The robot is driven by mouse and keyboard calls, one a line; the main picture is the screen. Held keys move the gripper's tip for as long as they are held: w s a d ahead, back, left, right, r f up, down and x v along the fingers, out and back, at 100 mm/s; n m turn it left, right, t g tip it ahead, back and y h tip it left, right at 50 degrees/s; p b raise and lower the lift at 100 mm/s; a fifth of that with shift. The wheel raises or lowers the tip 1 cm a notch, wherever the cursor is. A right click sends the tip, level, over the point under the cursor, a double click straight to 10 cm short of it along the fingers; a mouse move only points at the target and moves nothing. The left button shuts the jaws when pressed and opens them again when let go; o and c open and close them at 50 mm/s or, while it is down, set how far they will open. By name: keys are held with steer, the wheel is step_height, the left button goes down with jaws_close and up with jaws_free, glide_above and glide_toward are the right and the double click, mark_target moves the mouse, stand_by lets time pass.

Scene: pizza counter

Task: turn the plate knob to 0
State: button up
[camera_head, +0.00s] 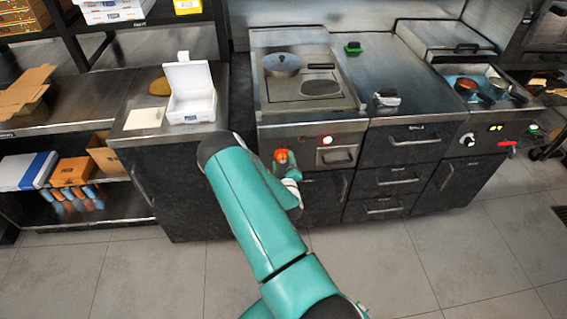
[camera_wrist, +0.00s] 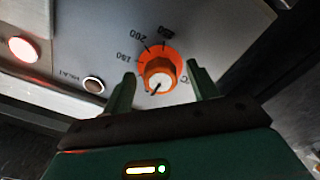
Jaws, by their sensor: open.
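The plate knob (camera_wrist: 159,76) is orange with a pale face and a dark pointer mark, set on a steel panel with a printed number scale around it. In the wrist view its pointer mark is toward the lower left of the knob. In the head view the knob (camera_head: 281,155) shows as an orange-red spot on the front of the hot plate unit (camera_head: 290,131). My gripper (camera_wrist: 160,86) is open, with one green finger on each side of the knob. Both fingers look apart from it. My arm hides part of the unit's front in the head view.
A lit red lamp (camera_wrist: 23,49) and a small dark round button (camera_wrist: 94,85) sit left of the knob. On the counter are a pan (camera_head: 282,64), a white open box (camera_head: 190,92) and a green object (camera_head: 353,48). The floor in front is clear.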

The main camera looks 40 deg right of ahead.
steer(key=v, duration=1.3)
steer(key=shift+s+a, duration=0.3)
